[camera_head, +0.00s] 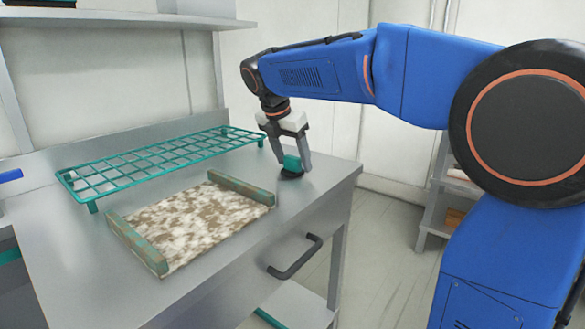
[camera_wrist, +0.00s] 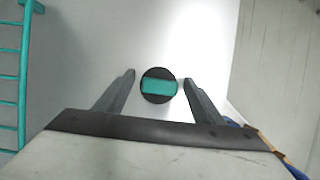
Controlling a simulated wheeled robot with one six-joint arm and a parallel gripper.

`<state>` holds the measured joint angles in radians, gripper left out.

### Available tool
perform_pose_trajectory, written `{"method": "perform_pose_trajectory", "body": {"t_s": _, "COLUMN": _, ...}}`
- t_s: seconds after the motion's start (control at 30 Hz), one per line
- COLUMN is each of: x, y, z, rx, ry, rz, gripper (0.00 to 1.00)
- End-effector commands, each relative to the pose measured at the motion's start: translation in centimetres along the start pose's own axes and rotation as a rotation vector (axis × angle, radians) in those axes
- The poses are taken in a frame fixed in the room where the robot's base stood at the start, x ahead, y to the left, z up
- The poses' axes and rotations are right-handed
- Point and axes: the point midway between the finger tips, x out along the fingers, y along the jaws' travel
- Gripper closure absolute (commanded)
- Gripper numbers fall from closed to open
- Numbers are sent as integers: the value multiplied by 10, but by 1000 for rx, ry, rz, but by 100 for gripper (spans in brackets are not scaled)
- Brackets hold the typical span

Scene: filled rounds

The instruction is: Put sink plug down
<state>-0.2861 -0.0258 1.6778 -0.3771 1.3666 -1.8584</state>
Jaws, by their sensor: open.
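The sink plug (camera_head: 291,171) has a dark round base and a teal block-shaped grip on top. It sits upright on the grey metal counter (camera_head: 215,262), near the counter's right end. My gripper (camera_head: 292,167) points down over it with one finger on each side. In the wrist view the plug (camera_wrist: 159,86) lies between the two fingertips of my open gripper (camera_wrist: 158,82). Gaps show on both sides, so the fingers are apart from it.
A teal wire rack (camera_head: 160,160) stands along the back of the counter; part of it shows in the wrist view (camera_wrist: 10,75). A speckled board with green end bars (camera_head: 190,225) lies in front of the rack. The counter's right edge is close to the plug.

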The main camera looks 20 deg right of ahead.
Motion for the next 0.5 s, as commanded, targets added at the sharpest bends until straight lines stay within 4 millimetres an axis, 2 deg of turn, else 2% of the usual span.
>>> {"method": "perform_pose_trajectory", "body": {"t_s": 0.07, "x": 0, "y": 0, "z": 0, "rx": 0, "ry": 0, "rz": 0, "gripper": 40}}
{"method": "perform_pose_trajectory", "body": {"t_s": 0.23, "x": 0, "y": 0, "z": 0, "rx": 0, "ry": 0, "rz": 0, "gripper": 81}}
{"method": "perform_pose_trajectory", "body": {"t_s": 0.3, "x": 0, "y": 0, "z": 0, "rx": 0, "ry": 0, "rz": 0, "gripper": 86}}
{"method": "perform_pose_trajectory", "body": {"t_s": 0.5, "x": -1, "y": 0, "z": 0, "rx": 0, "ry": 0, "rz": 1, "gripper": 86}}
